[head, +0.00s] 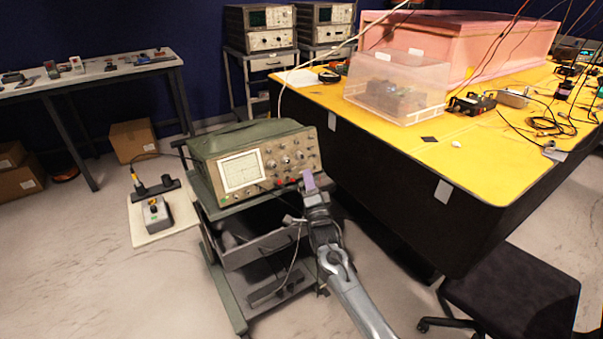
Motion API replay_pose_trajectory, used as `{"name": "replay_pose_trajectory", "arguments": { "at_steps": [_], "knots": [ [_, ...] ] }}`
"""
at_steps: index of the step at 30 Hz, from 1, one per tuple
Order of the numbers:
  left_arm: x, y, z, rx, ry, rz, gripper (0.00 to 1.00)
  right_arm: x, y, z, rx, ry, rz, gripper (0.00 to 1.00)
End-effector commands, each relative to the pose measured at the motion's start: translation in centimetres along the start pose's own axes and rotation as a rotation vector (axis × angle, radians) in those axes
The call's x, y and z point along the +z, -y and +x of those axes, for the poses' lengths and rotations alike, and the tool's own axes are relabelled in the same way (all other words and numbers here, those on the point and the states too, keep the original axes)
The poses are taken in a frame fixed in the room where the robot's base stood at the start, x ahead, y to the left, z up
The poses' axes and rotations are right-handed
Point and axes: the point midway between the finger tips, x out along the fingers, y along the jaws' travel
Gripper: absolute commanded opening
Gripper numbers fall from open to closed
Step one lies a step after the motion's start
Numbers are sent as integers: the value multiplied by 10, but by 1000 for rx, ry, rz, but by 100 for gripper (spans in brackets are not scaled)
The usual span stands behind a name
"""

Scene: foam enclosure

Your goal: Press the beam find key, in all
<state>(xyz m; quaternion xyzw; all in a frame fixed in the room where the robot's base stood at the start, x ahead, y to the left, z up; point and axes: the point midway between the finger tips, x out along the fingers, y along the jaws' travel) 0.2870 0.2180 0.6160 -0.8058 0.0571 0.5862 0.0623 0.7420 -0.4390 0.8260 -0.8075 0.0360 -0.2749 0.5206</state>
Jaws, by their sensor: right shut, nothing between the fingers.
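An oscilloscope (225,146) with a green cover stands on a grey-green cart (232,205) in the middle of the head view. Its lit screen (241,172) is at the left of the front panel, and several knobs and keys (287,160) are at the right. The beam find key is too small to tell apart from the others. My right gripper (308,181) is shut and empty, with its tip in front of the lower right part of the panel. I cannot tell whether it touches the panel. My left gripper is not in view.
A yellow-topped bench (400,160) with a clear plastic box (398,88) stands close at the right of the cart. A black chair (515,290) is at the lower right. A control box (156,213) lies on a board at the left. The floor at the lower left is clear.

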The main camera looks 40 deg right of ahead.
Motion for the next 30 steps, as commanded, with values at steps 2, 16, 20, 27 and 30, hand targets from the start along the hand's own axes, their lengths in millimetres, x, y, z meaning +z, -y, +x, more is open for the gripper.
{"name": "replay_pose_trajectory", "arguments": {
  "at_steps": [2, 16, 20, 27, 30],
  "knots": [
    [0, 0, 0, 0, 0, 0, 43, 0, 0, 0, 0, 0, 0, 0],
    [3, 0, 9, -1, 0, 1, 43, 4, -4, 6, -1, 0, 0, 0],
    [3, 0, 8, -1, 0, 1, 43, 4, -4, 6, 0, 0, 0, 0],
    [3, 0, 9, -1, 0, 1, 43, 5, -4, 6, 0, 0, 0, 0],
    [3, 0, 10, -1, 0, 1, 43, 5, -5, 6, 0, 0, 0, 0]
  ]
}}
